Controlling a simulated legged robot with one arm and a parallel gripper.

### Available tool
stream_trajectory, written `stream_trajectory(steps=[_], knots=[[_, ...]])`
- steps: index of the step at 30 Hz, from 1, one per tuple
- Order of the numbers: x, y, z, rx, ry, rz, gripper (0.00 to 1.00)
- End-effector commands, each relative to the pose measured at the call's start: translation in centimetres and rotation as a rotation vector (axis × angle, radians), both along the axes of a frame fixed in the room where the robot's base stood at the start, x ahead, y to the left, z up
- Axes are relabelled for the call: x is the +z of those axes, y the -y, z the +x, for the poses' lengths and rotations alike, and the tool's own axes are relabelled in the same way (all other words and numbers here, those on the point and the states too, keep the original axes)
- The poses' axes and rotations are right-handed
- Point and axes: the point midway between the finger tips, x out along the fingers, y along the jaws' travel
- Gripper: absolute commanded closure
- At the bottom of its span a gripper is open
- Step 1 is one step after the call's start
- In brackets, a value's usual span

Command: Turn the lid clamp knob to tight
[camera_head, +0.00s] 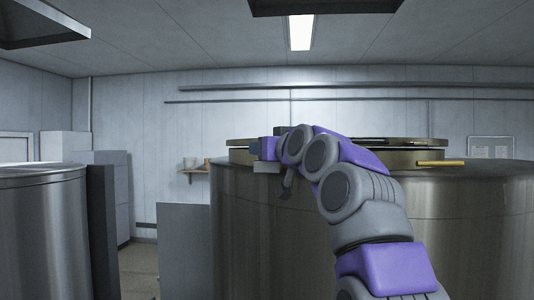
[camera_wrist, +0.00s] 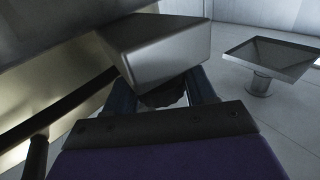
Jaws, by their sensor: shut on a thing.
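In the head view my gripper (camera_head: 263,151) is at the left side of the large metal vat's top, beside the brass-coloured lid (camera_head: 240,143). In the wrist view my gripper (camera_wrist: 165,90) has its two dark fingers on either side of a small dark piece, which looks like the clamp knob (camera_wrist: 168,97). It is shut on that piece. A grey metal block (camera_wrist: 155,45) sits just beyond the fingertips and hides part of the grasp. The knob's marking and turn angle cannot be seen.
The vat (camera_head: 245,215) fills the middle and right. A brass bar (camera_head: 440,163) sticks out on its top at right. Another metal tank (camera_head: 40,230) stands at left, with a narrow floor gap between.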

Motion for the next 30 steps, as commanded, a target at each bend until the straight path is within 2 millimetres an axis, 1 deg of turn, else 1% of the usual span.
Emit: stream_trajectory(steps=[9, 21, 22, 28, 30], knots=[[0.09, 0.0, -0.16, -0.089, 0.004, -0.005, 0.75], [-0.25, -0.07, -0.11, -0.1, 0.001, -0.008, 0.75], [-0.25, -0.07, -0.11, -0.1, 0.001, -0.008, 0.44], [-0.17, -0.04, -0.09, -0.1, 0.003, -0.007, 0.25], [-0.15, -0.01, -0.06, -0.1, 0.004, -0.006, 0.25]])
